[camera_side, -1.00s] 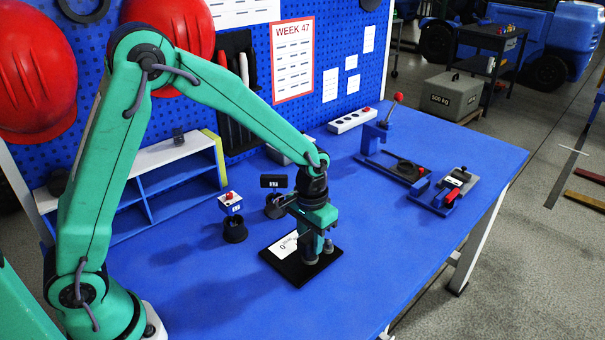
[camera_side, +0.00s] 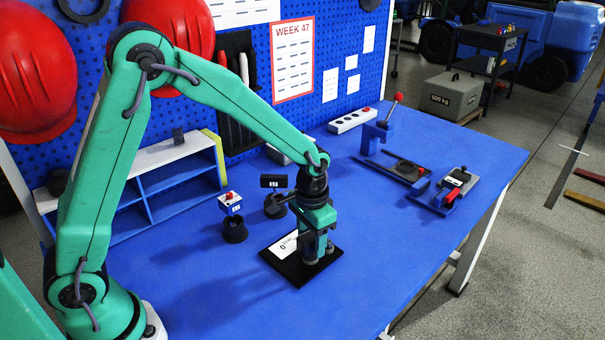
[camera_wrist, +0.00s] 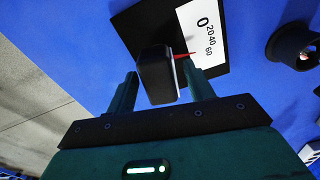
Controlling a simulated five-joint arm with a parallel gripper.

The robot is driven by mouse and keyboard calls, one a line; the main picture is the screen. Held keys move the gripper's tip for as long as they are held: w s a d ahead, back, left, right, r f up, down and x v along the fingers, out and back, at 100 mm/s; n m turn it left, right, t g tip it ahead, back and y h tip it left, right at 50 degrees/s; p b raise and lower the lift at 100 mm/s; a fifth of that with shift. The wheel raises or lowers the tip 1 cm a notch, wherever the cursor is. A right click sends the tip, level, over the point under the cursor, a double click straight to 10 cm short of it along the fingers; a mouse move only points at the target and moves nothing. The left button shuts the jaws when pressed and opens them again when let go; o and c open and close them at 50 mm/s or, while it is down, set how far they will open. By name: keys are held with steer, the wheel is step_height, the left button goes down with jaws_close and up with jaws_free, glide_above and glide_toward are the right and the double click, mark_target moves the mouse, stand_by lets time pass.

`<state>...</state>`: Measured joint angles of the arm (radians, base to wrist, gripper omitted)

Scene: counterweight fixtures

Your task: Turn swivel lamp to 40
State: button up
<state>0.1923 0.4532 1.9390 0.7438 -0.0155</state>
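The swivel lamp has a black base plate (camera_side: 273,262) with a white dial card (camera_side: 284,246). In the wrist view the card (camera_wrist: 200,30) carries 0, 20, 40 and 60. A black block-shaped head (camera_wrist: 157,70) stands over the plate, with a thin red pointer (camera_wrist: 184,55) reaching to the card near the 60 side; its exact reading is unclear.
A small stand with a red button (camera_side: 231,204) and a stand with a black sign (camera_side: 273,182) are just behind and left of the plate. A blue lever fixture (camera_side: 377,135) and a clamp fixture (camera_side: 447,192) stand to the right. The table's front is clear.

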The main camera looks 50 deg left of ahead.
mark_target(307, 235)
steer(key=shift+r, duration=3.9)
steer(key=shift+s+r, duration=0.1)
steer(key=shift+s+a+r, duration=0.25)
steer(key=shift+a+r, duration=0.05)
steer(key=shift+r, duration=0.2)
steer(key=s+a+r+n+t, duration=0.1)
steer(key=s+a+r+t, duration=0.1)
steer(key=s+r, duration=0.3)
steer(key=s+a+r+n+t, duration=0.1)
steer(key=s+a+r+t, duration=0.2)
steer(key=s, duration=1.1)
step_height(307, 235, up, 3)
steer(key=a, duration=0.2)
steer(key=shift+a+f+t, duration=0.2)
steer(key=shift+a+t, duration=0.1)
